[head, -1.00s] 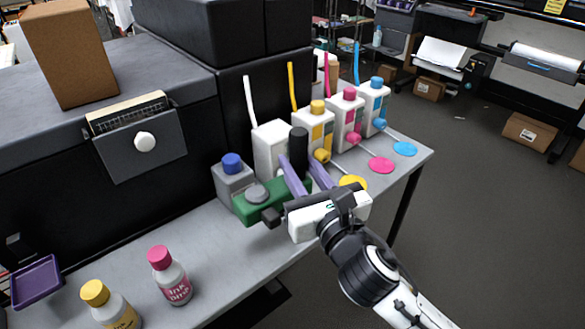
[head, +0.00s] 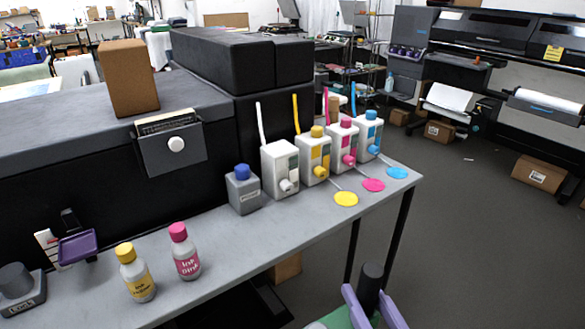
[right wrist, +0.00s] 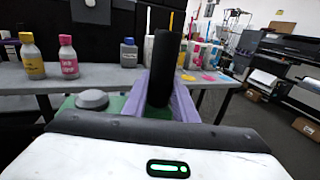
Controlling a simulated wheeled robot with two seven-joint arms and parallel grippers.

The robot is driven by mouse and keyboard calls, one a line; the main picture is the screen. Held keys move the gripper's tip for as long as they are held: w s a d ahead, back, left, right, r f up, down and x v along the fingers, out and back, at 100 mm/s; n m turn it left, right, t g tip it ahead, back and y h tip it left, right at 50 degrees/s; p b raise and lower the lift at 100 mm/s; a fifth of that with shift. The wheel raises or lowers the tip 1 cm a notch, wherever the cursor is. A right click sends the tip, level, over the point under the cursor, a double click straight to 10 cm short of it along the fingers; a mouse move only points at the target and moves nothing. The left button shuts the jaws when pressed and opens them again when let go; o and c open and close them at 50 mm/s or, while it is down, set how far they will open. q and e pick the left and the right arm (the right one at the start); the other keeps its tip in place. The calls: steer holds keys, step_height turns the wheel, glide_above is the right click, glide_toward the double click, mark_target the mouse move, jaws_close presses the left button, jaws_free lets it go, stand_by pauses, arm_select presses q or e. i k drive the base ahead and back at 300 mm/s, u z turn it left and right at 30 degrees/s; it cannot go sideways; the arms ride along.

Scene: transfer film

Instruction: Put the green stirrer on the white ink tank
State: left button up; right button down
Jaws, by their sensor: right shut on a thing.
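The green stirrer has a green body (head: 330,318) with a grey knob (right wrist: 92,99) and a black upright cylinder (head: 371,282). My right gripper (head: 368,303) has purple fingers shut on the stirrer, around the black cylinder, and holds it out in front of the table at the bottom of the head view. In the right wrist view the stirrer (right wrist: 82,109) is just ahead of the gripper. The white ink tank (head: 278,170) stands on the table with a white tube up from it and a white tap in front; its top shows and nothing stands on it. My left gripper is not in view.
Yellow (head: 314,160), magenta (head: 341,146) and cyan (head: 367,137) tanks stand right of the white one. A grey bottle with a blue cap (head: 243,190) is on its left. Ink bottles stand nearer on the grey table (head: 235,250). Floor right of it is open.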

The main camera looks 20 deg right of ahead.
mark_target(282, 147)
steer(key=k, duration=0.45)
steer(key=z, duration=1.6)
steer(key=i, duration=1.35)
steer(key=u, duration=2.05)
